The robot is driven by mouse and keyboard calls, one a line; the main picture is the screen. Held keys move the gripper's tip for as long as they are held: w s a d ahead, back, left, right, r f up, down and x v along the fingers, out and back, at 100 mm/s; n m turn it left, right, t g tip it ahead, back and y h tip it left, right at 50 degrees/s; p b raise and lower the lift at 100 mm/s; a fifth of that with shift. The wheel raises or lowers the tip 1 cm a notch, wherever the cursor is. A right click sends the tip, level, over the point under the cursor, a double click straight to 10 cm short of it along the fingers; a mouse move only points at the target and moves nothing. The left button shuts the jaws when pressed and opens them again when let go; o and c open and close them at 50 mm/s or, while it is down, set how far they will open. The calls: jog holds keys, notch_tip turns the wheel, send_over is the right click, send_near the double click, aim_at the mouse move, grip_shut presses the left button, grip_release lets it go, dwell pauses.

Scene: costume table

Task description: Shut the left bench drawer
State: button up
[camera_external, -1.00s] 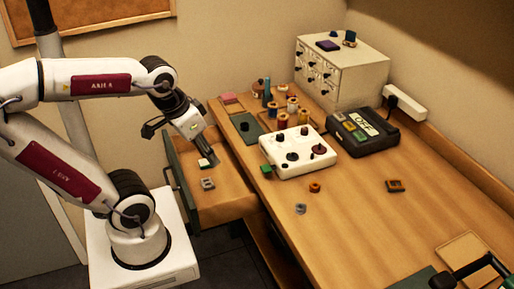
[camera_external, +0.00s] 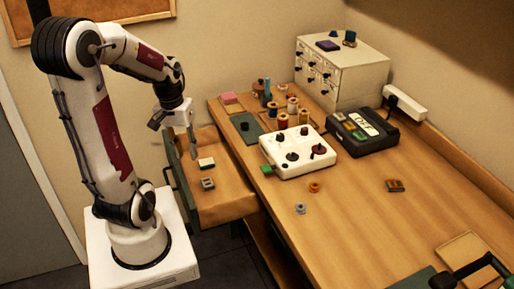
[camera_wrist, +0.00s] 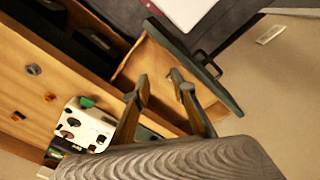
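The left bench drawer (camera_external: 228,207) stands pulled out from the bench towards my base. Its dark green front panel (camera_external: 181,182) faces my arm; the panel (camera_wrist: 226,96) and the wooden drawer inside (camera_wrist: 139,70) also show in the wrist view. A white and green block (camera_external: 206,163) and a small grey piece (camera_external: 208,184) lie in the drawer. My gripper (camera_external: 192,148) points down near the far end of the drawer, by the front panel. In the wrist view my gripper (camera_wrist: 160,80) has its two fingers apart with nothing between them. I cannot tell whether it touches the drawer.
The bench top (camera_external: 350,240) holds a white box with dark knobs (camera_external: 298,152), a black device with a display (camera_external: 362,134), thread spools (camera_external: 292,105) and a white drawer cabinet (camera_external: 342,75). The front middle of the bench is mostly clear.

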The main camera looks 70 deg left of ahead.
jog(key=s+a+f+n+h, duration=0.1)
jog(key=s+a+f+n, duration=0.6)
jog(key=s+a+f, duration=0.35)
jog(key=t+y, duration=0.1)
send_near(166, 176)
jog(key=shift+a+n, duration=0.1)
jog(key=shift+n, duration=0.2)
jog(key=shift+f, duration=0.1)
jog(key=shift+w+f, duration=0.2)
jog(key=shift+f, duration=1.05)
jog(key=shift+w+f, duration=0.25)
jog(key=shift+f, duration=0.95)
jog(key=shift+w+f, duration=0.2)
jog(key=shift+f, duration=1.05)
grip_shut()
